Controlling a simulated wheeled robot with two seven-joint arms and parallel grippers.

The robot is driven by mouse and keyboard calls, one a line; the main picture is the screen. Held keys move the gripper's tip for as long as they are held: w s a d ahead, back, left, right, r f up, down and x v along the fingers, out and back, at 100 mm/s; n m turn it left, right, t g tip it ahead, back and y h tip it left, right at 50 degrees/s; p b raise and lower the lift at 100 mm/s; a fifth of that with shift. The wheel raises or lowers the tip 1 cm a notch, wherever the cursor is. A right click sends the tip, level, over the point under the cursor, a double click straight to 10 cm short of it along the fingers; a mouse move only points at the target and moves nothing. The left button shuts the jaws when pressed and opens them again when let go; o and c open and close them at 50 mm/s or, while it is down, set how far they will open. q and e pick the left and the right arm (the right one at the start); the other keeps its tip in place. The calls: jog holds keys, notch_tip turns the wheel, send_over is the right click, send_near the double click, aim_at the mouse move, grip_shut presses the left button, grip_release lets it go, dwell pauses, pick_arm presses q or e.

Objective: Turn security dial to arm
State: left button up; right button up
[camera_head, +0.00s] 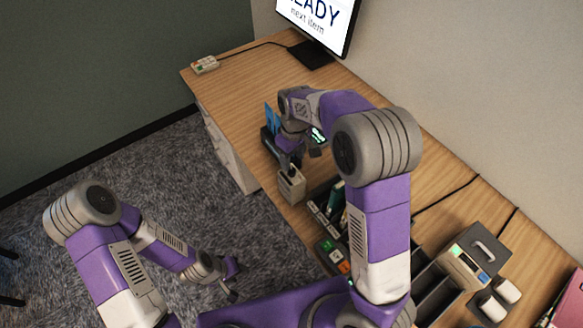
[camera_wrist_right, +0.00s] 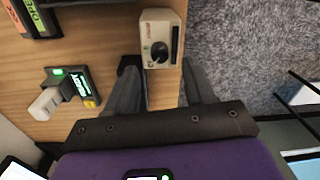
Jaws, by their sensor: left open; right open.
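The security dial is a small beige box (camera_wrist_right: 156,24) with a black round knob (camera_wrist_right: 160,54) on its face. In the head view the beige box (camera_head: 291,187) sits at the desk's front edge, with the knob partly hidden by my gripper. My right gripper (camera_wrist_right: 163,82) is open and empty; its two fingers point toward the box, to either side of the knob in the picture. In the head view the right gripper (camera_head: 291,163) is just above the box; I cannot tell whether it touches. My left gripper (camera_head: 233,281) is open and empty, low over the carpet, away from the desk.
Beyond the box stands a dark holder with blue cards (camera_head: 271,116). A small lit device (camera_wrist_right: 82,84) is near a white cylinder (camera_wrist_right: 45,103).

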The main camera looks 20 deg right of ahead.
aim_at(292, 170)
notch_tip(292, 170, down, 6)
jog(key=shift+a+r+b, duration=0.1)
jog(key=shift+r+b, duration=0.15)
jog(key=shift+b, duration=0.2)
grip_shut()
jog(key=shift+r+m, duration=0.1)
jog(key=shift+m, duration=0.3)
jog(key=m+p, duration=0.2)
jog(key=m, duration=0.2)
jog(key=shift+m+p, duration=0.3)
jog(key=shift+p, duration=0.05)
jog(key=m+p, duration=0.2)
jog(key=m, duration=0.3)
jog(key=shift+m, duration=0.3)
